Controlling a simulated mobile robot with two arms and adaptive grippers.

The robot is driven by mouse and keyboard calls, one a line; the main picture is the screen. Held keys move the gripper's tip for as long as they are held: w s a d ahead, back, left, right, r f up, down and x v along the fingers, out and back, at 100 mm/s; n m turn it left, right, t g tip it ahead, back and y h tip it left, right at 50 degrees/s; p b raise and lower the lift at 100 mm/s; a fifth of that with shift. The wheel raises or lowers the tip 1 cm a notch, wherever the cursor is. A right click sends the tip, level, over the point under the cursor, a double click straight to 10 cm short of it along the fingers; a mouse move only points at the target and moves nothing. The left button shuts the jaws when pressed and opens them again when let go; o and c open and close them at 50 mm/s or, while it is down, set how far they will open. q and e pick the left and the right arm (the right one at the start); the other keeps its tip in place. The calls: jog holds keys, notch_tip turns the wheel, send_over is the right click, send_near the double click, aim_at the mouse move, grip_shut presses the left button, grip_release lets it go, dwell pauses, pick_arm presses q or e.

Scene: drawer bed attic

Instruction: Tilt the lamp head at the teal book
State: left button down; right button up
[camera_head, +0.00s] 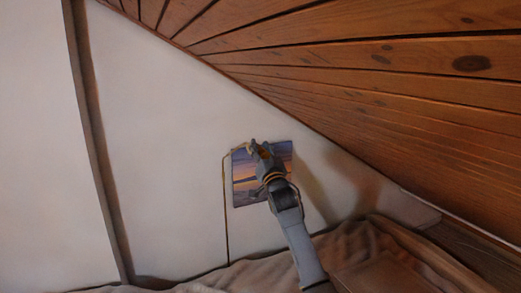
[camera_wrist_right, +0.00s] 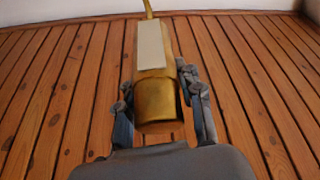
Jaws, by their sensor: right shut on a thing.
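The lamp shows in the head view as a thin brass pole (camera_head: 226,215) that rises in front of the white wall and bends to the right at its top. Its brass head (camera_wrist_right: 156,108) fills the middle of the wrist view, with a pale strip along it and a thin stem at its far end. My right gripper (camera_head: 258,150) is shut on the lamp head, one finger on each side; it also shows in the wrist view (camera_wrist_right: 160,98). In the head view it hides most of the lamp head. I cannot make out the teal book. My left gripper is out of view.
A sunset picture (camera_head: 245,188) hangs on the wall behind my right gripper. The sloped plank ceiling (camera_head: 400,80) comes down on the right. A wooden post (camera_head: 97,150) stands at left. A rumpled brown blanket (camera_head: 245,275) lies below, beside a brown panel (camera_head: 385,275).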

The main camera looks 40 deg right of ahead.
jog(key=o, duration=1.1)
jog(key=shift+c, duration=0.2)
jog(key=v, duration=1.2)
jog(key=shift+a+f, duration=0.1)
